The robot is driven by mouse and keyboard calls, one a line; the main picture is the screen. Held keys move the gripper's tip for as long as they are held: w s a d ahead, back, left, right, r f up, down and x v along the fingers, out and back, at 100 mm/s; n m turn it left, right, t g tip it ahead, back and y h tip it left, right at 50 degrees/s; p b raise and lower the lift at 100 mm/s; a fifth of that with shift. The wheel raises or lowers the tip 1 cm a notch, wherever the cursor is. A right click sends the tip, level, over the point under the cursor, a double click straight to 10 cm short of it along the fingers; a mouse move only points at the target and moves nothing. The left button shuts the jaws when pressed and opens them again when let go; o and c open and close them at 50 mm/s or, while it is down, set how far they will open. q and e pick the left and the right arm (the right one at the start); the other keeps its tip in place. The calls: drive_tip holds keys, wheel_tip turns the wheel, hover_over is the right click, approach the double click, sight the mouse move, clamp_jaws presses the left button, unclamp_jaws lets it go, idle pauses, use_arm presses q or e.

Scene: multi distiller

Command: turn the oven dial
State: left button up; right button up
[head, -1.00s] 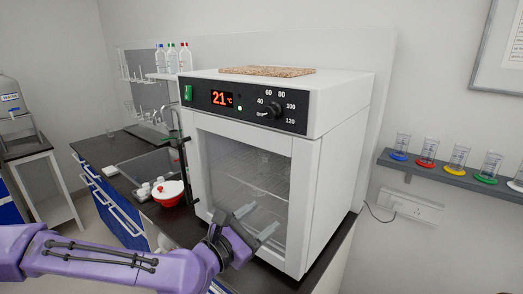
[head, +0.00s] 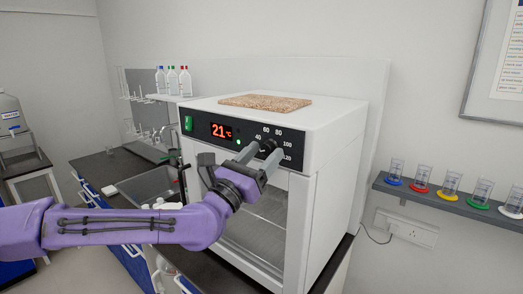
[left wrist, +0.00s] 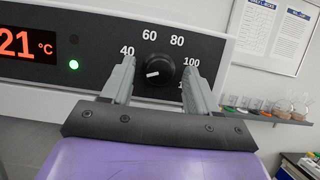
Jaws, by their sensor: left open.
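The oven dial (head: 268,146) is a round black knob on the oven's dark control panel. In the left wrist view the dial (left wrist: 159,72) has a white mark pointing left and slightly down, below the 40 label. My left gripper (head: 264,152) is open at the panel. In the left wrist view the gripper's (left wrist: 160,68) fingers stand on either side of the dial, with gaps showing between fingers and knob. The fingers hide parts of the scale. The oven display (left wrist: 27,44) reads 21 °C, with a green light beside it. My right gripper is not in view.
The white oven (head: 335,150) stands on a dark counter, with a brown speckled board (head: 265,102) on top. A sink (head: 150,187) and bottles (head: 172,82) are to the left. A shelf (head: 440,200) with cylinders on coloured bases is on the right wall.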

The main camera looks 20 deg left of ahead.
use_arm(q)
drive_tip(key=c, duration=1)
drive_tip(key=shift+c, duration=0.2)
drive_tip(key=shift+f, duration=0.1)
